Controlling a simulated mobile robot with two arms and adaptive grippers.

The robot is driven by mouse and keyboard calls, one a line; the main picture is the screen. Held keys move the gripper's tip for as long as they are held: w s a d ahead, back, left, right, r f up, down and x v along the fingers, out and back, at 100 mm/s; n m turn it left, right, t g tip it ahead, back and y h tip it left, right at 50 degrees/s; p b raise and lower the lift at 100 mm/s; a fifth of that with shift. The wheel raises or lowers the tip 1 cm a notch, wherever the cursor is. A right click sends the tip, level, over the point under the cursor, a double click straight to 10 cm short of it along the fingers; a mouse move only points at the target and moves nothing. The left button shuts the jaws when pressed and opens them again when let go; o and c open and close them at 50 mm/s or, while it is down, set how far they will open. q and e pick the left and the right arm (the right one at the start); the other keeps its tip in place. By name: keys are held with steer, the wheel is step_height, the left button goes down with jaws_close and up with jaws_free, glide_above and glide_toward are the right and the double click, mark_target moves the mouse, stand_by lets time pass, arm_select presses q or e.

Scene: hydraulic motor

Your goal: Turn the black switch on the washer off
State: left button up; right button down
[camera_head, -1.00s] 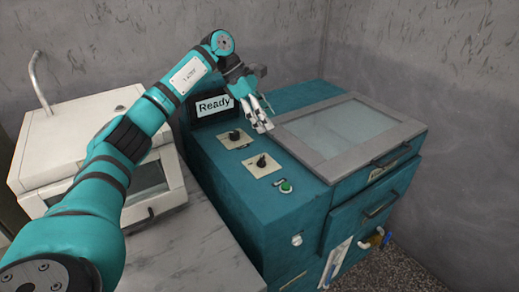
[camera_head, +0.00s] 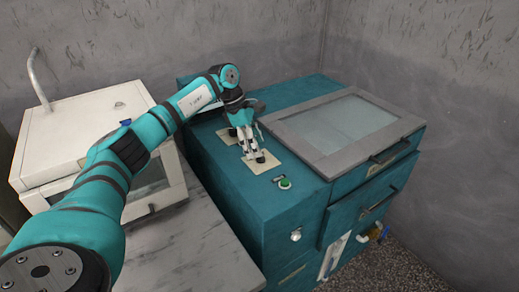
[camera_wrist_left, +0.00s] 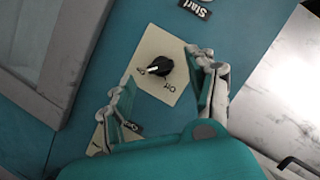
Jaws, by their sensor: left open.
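The washer (camera_head: 245,200) is the teal machine in the head view. Its front black switch sits on a beige plate (camera_head: 262,178) and is mostly hidden by my left gripper (camera_head: 250,155). In the left wrist view the black switch (camera_wrist_left: 158,67) shows clearly, with a pale mark on its left end. Small lettering beside it looks like "Off". My left gripper is open, with one finger on each side of the switch; I cannot tell whether they touch it. My right gripper is not in view.
A green button (camera_head: 285,184) sits in front of the switch plate, and a "Start" label (camera_wrist_left: 196,8) shows in the wrist view. A grey-framed glass lid (camera_head: 345,130) is to the right. A white machine (camera_head: 75,125) and marble counter (camera_head: 195,245) are left.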

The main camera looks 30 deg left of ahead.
arm_select(q)
steer(key=shift+x, duration=1.6)
steer(key=c, duration=1.1)
